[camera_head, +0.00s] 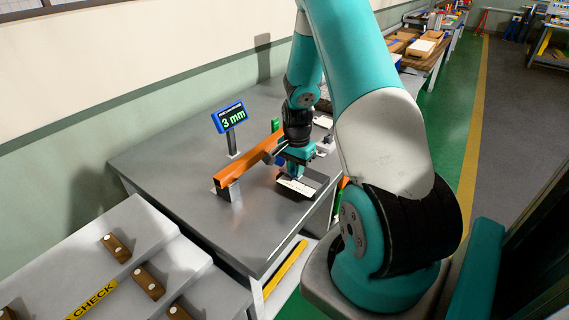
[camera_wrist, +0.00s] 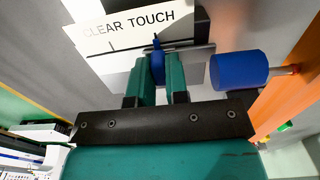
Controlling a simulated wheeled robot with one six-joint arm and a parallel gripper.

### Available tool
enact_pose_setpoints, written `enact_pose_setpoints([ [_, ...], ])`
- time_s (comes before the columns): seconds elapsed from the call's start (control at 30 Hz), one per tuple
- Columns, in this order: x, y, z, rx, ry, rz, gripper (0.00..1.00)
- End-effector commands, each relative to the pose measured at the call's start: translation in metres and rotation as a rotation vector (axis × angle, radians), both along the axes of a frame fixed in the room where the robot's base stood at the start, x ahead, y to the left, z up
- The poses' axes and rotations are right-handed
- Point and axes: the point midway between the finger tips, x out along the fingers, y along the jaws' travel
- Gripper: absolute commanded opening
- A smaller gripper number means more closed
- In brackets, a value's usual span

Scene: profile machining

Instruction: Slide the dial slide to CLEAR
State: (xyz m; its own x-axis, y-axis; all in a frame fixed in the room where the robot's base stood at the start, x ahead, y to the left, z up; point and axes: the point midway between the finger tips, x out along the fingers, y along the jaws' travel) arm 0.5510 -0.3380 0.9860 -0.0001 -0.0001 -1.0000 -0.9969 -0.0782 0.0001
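The dial slide's blue knob (camera_wrist: 158,68) sits between the two teal fingers of my gripper (camera_wrist: 159,75) in the wrist view. The fingers press close on both its sides, with no clear gap. A white label plate (camera_wrist: 125,30) behind it reads CLEAR on the left and TOUCH on the right. The slide's thin blue pointer (camera_wrist: 157,43) stands below TOUCH, to the right of the CLEAR mark. In the head view my gripper (camera_head: 296,168) is down at the white label plate (camera_head: 297,187); the knob is mostly hidden there.
A blue cylinder (camera_wrist: 237,71) on a metal rod is close right of the fingers. An orange profile (camera_head: 245,163) lies across the grey table (camera_head: 180,175). A display (camera_head: 231,117) reads 3 mm. A stepped rack (camera_head: 130,235) with brown blocks stands at front left.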

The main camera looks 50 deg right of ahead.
Motion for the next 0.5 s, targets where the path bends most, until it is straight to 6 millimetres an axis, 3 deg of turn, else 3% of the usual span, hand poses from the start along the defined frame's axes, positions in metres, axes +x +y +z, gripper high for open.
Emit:
enact_pose_setpoints([
  [0.5, -0.017, -0.001, 0.000, 0.001, 0.001, -0.001, 0.00],
])
